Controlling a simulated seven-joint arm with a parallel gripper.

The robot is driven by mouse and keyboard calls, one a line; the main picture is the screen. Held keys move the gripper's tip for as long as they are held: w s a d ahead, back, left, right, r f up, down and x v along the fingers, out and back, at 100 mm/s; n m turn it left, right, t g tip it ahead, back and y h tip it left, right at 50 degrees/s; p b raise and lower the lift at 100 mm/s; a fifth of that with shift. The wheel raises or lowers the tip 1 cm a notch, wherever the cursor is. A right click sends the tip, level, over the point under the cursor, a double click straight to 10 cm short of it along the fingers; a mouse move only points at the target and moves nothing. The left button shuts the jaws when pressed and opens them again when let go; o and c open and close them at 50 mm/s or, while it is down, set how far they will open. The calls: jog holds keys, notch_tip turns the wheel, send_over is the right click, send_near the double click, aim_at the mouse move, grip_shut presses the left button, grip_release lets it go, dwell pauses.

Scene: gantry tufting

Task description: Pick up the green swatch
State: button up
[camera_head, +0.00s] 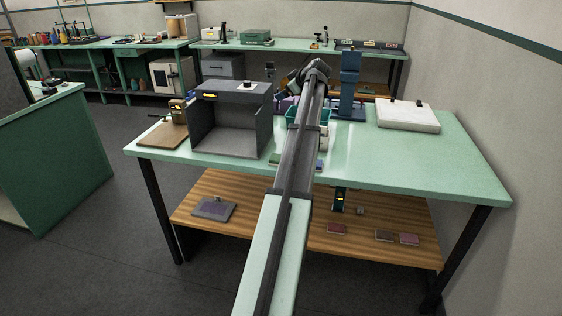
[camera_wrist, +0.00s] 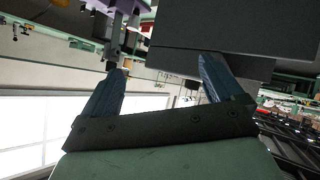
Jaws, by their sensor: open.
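A small flat green piece (camera_head: 274,159), likely the green swatch, lies near the front edge of the green-topped table, just left of my arm. My arm crosses the middle of the head view and may hide part of it. The swatch cannot be made out in the wrist view. My gripper (camera_wrist: 162,64) is open, with its two blue fingers spread and nothing between them. It is up and away from the swatch, near the far part of the table. Its fingertips are not clear in the head view.
A grey open-fronted box (camera_head: 230,118) stands left of my arm. A teal bin (camera_head: 294,112) is partly hidden behind it. A blue upright device (camera_head: 349,80) and a white slab (camera_head: 407,115) stand to the right. The right front tabletop (camera_head: 430,165) is clear. Several swatches lie on the lower shelf (camera_head: 280,222).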

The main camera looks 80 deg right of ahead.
jog(key=s+a+f+n+g+y, duration=0.2)
jog(key=s+a+f+y, duration=0.15)
jog(key=a+f, duration=0.2)
jog(key=s+a+f+n+g+y, duration=0.1)
jog(key=s+a+f+g+y, duration=0.1)
jog(key=a+f+y, duration=0.35)
jog(key=shift+h, duration=0.6)
jog(key=x, duration=0.2)
jog(key=a+x, duration=0.1)
jog(key=x, duration=0.4)
jog(key=shift+w+a+f, duration=0.1)
jog(key=shift+w+a, duration=0.15)
jog(key=shift+a, duration=0.1)
jog(key=shift+x, duration=2.6)
jog(key=shift+s+d+f, duration=0.1)
jog(key=shift+f, duration=0.05)
jog(key=c, duration=1.1)
